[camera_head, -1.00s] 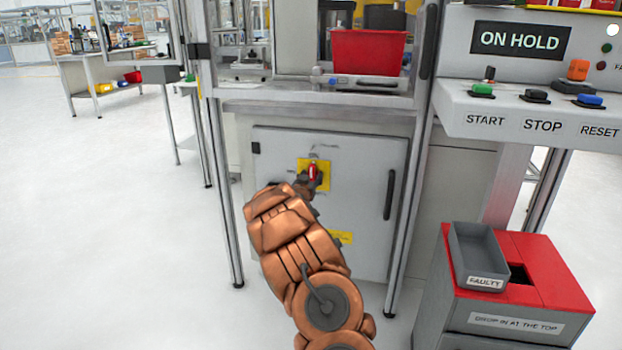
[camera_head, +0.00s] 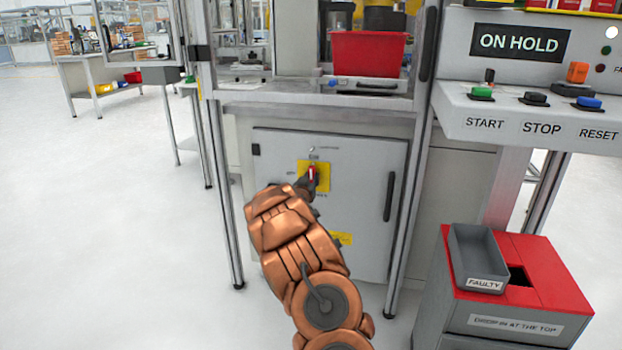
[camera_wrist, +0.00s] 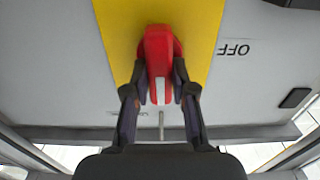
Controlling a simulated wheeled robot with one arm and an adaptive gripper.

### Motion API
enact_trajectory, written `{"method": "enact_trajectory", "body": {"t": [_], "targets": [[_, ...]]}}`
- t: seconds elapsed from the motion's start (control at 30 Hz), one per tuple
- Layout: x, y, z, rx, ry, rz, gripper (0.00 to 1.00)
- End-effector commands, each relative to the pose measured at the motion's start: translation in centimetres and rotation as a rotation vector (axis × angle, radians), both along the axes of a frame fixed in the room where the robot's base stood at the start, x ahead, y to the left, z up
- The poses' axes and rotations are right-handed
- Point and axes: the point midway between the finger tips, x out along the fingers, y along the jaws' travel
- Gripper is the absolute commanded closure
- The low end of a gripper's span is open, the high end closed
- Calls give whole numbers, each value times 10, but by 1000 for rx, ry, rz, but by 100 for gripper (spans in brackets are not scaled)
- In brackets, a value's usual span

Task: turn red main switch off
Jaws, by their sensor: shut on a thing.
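The red main switch (camera_head: 312,174) sits on a yellow plate (camera_head: 323,184) on the grey cabinet door. In the wrist view the red switch handle (camera_wrist: 158,60) has a white stripe at its end, and the word OFF (camera_wrist: 234,48) is printed on the door to the right of the yellow plate (camera_wrist: 205,25). My gripper (camera_wrist: 160,92) has its two dark fingers on either side of the handle, shut on it. In the head view the gripper (camera_head: 306,184) is at the switch and partly hidden by my copper arm.
The cabinet door (camera_head: 365,230) has a dark vertical handle (camera_head: 389,195) at right. A red-topped bin (camera_head: 540,270) with a grey FAULTY tray (camera_head: 476,262) stands at lower right. A button console (camera_head: 540,115) juts out above it. The floor at left is clear.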

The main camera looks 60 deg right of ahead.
Motion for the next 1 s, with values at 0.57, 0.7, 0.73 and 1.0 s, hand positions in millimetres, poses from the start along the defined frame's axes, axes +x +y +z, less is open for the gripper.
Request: {"method": "enact_trajectory", "body": {"t": [0.57,0.7,0.73,1.0], "targets": [[4,2,2,-92,267,2,100],[5,3,4,-131,358,2,100],[5,3,4,-139,379,1,100],[8,4,1,-225,617,3,100]]}}
